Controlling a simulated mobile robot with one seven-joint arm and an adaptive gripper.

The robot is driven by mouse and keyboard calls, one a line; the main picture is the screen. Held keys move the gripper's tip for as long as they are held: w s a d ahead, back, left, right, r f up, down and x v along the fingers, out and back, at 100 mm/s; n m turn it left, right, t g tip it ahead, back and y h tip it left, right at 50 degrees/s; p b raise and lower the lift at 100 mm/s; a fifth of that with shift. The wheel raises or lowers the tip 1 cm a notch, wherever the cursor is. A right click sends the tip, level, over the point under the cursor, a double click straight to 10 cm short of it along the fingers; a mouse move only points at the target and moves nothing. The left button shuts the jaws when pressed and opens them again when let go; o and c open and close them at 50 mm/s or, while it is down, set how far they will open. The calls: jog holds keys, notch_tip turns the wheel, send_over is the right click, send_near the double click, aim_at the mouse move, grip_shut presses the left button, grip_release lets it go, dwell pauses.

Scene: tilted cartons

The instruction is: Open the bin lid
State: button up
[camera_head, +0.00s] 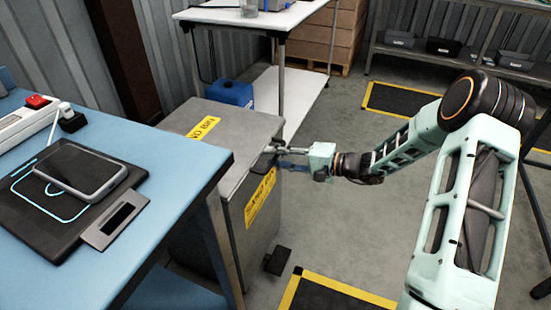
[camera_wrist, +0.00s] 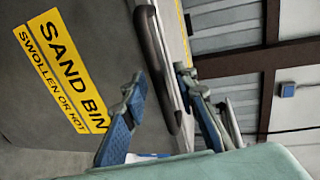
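The grey sand bin (camera_head: 245,150) stands beside the blue table, with a yellow label on its top and another on its front. Its lid (camera_head: 240,113) lies flat and closed. My gripper (camera_head: 282,158) is at the front upper edge of the bin. In the wrist view, the bin front (camera_wrist: 95,30) is at the left with its "SAND BIN" label. A dark handle or lip (camera_wrist: 158,60) along the lid edge runs between the two blue-padded fingers of my gripper (camera_wrist: 163,85). The fingers are spread apart, one on each side. Whether either finger touches it is unclear.
A blue table (camera_head: 120,255) with a phone (camera_head: 80,170) on a dark pad is close at the left. A black pedal (camera_head: 278,260) is at the bin's foot. A white-topped table (camera_head: 260,20) stands behind. The floor right of the bin is open.

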grip_shut()
dwell(0.4)
